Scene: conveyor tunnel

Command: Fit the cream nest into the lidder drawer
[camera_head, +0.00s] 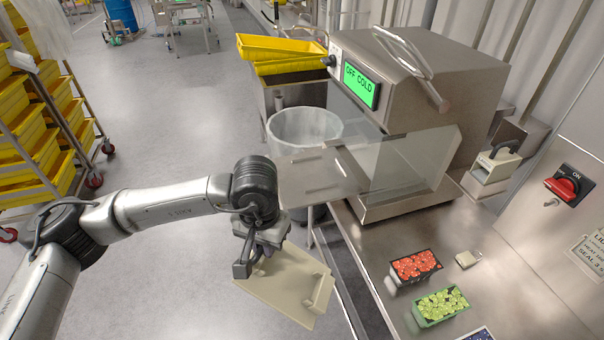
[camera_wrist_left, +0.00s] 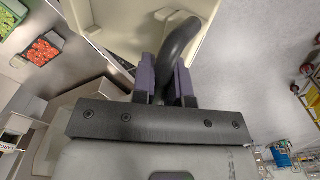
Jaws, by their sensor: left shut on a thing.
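The cream nest (camera_head: 285,285) is a flat cream plate with raised edges, hanging tilted in the air left of the steel bench. My left gripper (camera_head: 250,264) is shut on its dark curved handle. In the left wrist view the handle (camera_wrist_left: 180,42) sits between the purple fingers (camera_wrist_left: 165,80), with the cream nest (camera_wrist_left: 118,18) beyond. The lidder (camera_head: 440,85) is a steel machine whose screen reads "OFF COLD". Its drawer (camera_head: 322,174) appears pulled out towards the left, a metal plate close above and right of my left gripper. A clear guard (camera_head: 400,160) stands at its front. My right gripper is not in view.
A red-filled punnet (camera_head: 415,267) and a green-filled punnet (camera_head: 440,305) stand on the bench (camera_head: 500,290). A clear-lined bin (camera_head: 303,128) and yellow trays (camera_head: 280,50) are behind the drawer. A red switch (camera_head: 567,185) is on the right wall.

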